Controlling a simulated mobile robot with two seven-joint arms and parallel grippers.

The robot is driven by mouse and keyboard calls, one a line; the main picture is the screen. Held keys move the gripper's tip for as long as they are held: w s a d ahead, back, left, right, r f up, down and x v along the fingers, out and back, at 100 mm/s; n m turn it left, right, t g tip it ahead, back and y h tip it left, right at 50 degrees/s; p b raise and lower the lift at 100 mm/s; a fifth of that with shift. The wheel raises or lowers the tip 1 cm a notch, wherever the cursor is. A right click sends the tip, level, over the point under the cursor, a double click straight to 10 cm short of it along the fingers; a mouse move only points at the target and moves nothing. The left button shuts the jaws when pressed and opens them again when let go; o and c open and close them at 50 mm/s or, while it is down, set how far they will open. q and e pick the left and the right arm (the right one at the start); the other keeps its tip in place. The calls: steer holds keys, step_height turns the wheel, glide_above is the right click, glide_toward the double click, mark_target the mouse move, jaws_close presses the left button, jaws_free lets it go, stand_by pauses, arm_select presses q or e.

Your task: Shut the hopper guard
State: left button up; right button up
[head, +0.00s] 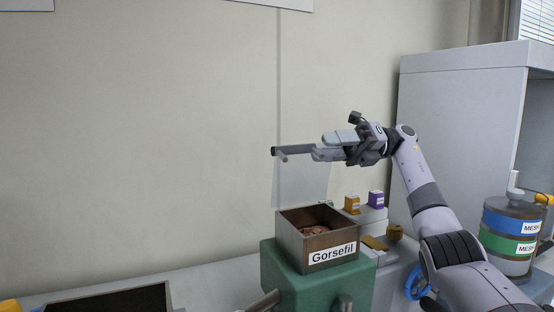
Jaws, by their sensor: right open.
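The hopper (290,238) is an open-topped brown metal box labelled "Gorsefil", with brown material inside. It sits on a green machine body (282,274). The hopper guard (296,185) looks like a clear panel standing upright behind the hopper, with a dark bar (290,151) along its top; it is raised. My right gripper (319,147) is open at the right end of that bar, above the hopper. Whether its fingers touch the bar or the panel I cannot tell. My left gripper is not clearly in view.
Small orange (351,205) and purple (375,199) boxes stand behind the machine on the right. A blue handwheel (416,283) is at its right. A canister (512,240) with blue and green bands stands far right, by a grey cabinet (455,110). A dark tray (110,301) lies lower left.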

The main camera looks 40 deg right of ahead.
mark_target(298, 149)
steer(key=shift+b+x, duration=0.3)
steer(key=shift+x, duration=3.25)
steer(key=shift+s, duration=0.1)
jaws_close()
